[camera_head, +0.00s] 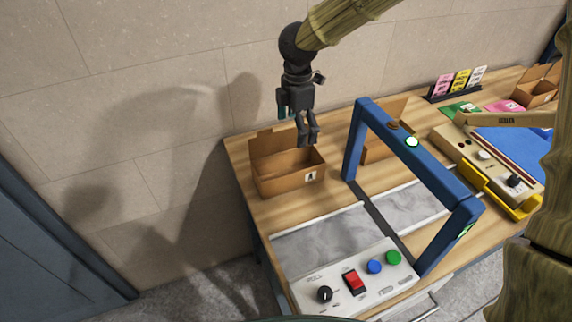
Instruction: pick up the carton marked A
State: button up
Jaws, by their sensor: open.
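The carton marked A (287,184) is an open brown cardboard box with a raised back flap. It stands on the wooden table at its far left corner, and a small white label with an A is on its front right. My gripper (308,144) is black and points down, open and empty. In the picture its fingertips overlap the carton's back right edge. I cannot tell how high above the carton they are.
A blue frame (411,147) arches over grey plates (330,242) right of the carton. A second carton (376,150) stands behind it. A control panel (352,283) with buttons is in front. A yellow-trimmed machine (489,176) is at right. A wall (150,100) rises behind the table.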

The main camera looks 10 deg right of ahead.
aim_at(293, 156)
jog(key=shift+a+f+p, duration=0.15)
jog(key=shift+f+p, duration=0.8)
jog(key=shift+f, duration=1.65)
jog(key=shift+a+f+p, duration=0.15)
jog(key=shift+f+p, duration=0.8)
jog(key=shift+f, duration=1.65)
jog(key=c, duration=1.3)
jog(key=shift+r, duration=0.15)
